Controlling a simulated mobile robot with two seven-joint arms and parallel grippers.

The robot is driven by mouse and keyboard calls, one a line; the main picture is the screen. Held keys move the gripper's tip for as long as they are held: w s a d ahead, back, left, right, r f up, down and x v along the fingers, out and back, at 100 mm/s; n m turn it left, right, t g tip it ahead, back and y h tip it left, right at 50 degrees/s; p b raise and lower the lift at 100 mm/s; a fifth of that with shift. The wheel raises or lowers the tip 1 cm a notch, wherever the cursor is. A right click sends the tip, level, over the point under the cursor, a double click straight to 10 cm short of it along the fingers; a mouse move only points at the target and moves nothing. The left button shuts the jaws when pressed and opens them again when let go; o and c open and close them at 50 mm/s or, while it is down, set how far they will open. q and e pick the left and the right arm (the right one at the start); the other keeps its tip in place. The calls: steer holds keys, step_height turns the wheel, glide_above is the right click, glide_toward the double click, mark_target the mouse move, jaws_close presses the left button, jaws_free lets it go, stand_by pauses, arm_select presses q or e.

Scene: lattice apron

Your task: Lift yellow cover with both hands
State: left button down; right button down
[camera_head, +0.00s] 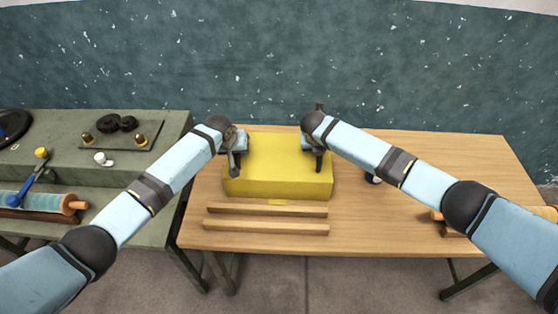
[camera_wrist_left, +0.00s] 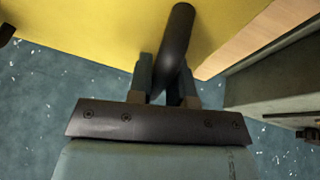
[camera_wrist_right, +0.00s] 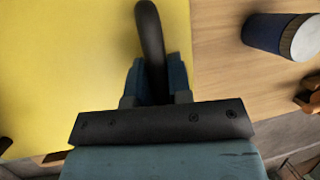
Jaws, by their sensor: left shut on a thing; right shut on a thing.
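The yellow cover (camera_head: 278,180) is a box-shaped lid on the wooden table, with a dark handle at its left and right sides. My left gripper (camera_head: 236,150) is at the left side, shut on the left handle, a dark bar that shows between the fingers in the left wrist view (camera_wrist_left: 177,50). My right gripper (camera_head: 318,150) is at the right side, shut on the right handle, which shows in the right wrist view (camera_wrist_right: 150,35). What is under the cover is hidden. I cannot tell whether the cover touches the table.
Two wooden strips (camera_head: 266,228) lie in front of the cover on the wooden table (camera_head: 430,240). A dark blue cylinder with a pale end (camera_wrist_right: 270,32) lies right of the cover. A green bench (camera_head: 60,140) with tools and rollers stands at the left. A speckled wall is behind.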

arm_select(q)
steer(key=shift+w+r, duration=0.1)
steer(key=shift+r, duration=0.1)
arm_select(e)
steer(key=shift+w+r, duration=0.1)
steer(key=shift+r, duration=0.15)
